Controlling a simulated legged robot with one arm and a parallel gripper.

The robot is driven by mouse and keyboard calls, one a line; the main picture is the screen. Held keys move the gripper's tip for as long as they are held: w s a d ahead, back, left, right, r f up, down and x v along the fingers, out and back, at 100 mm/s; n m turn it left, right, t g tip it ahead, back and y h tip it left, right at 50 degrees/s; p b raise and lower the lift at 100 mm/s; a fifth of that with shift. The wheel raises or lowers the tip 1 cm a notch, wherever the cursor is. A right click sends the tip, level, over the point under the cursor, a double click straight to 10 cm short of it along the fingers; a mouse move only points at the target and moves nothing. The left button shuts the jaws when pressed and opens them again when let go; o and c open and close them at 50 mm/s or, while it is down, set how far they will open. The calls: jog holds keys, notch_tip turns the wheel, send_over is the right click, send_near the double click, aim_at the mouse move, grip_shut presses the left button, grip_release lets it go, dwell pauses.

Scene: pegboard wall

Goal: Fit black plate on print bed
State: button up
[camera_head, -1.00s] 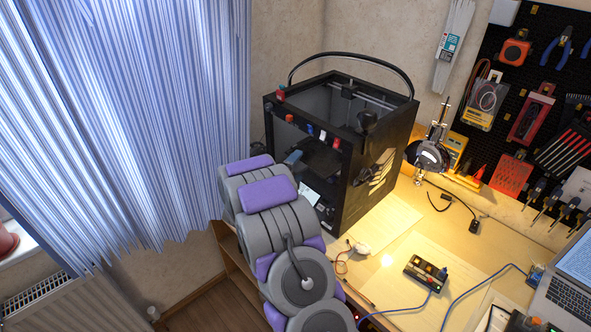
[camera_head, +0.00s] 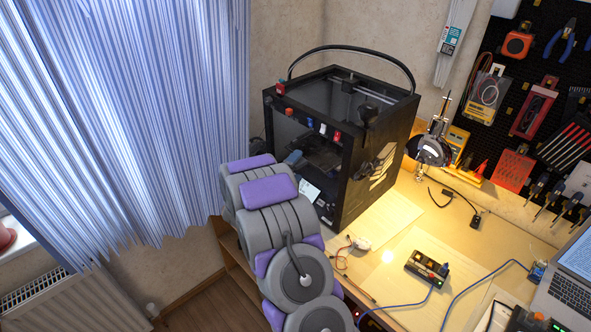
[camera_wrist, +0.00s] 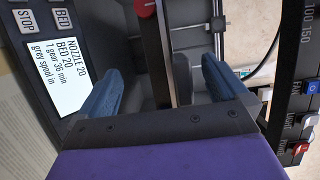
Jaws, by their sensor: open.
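The black 3D printer (camera_head: 340,150) stands on the desk with its front toward my arm. My gripper (camera_wrist: 165,65) has blue fingers spread apart in the wrist view, pointing into the printer's front. A dark bar (camera_wrist: 157,50) runs up between the fingers in that view; I cannot tell whether it is a plate edge or part of the printer. In the head view a blue finger (camera_head: 293,157) shows at the printer's front, partly hidden by my arm. A dark flat surface shows inside the printer (camera_head: 325,160). I cannot tell plate from bed there.
The printer's lit display (camera_wrist: 68,75) and STOP and BED buttons are left of my fingers. A red knob (camera_wrist: 145,8) is at the top. A row of buttons (camera_wrist: 305,120) is at the right. A desk lamp (camera_head: 430,150) and a small black device (camera_head: 427,268) stand right of the printer.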

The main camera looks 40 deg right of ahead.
jog(key=a, duration=0.9)
jog(key=shift+s+b, duration=0.3)
jog(key=shift+s, duration=0.05)
dwell(0.8)
grip_shut()
dwell(1.1)
jog(key=shift+r, duration=0.1)
dwell(0.4)
notch_tip(320, 180, up, 2)
jog(key=shift+r+p, duration=0.1)
jog(key=shift+p, duration=0.2)
dwell(0.4)
jog(key=shift+d, duration=0.5)
jog(key=shift+w+d, duration=0.1)
jog(key=shift+d, duration=0.3)
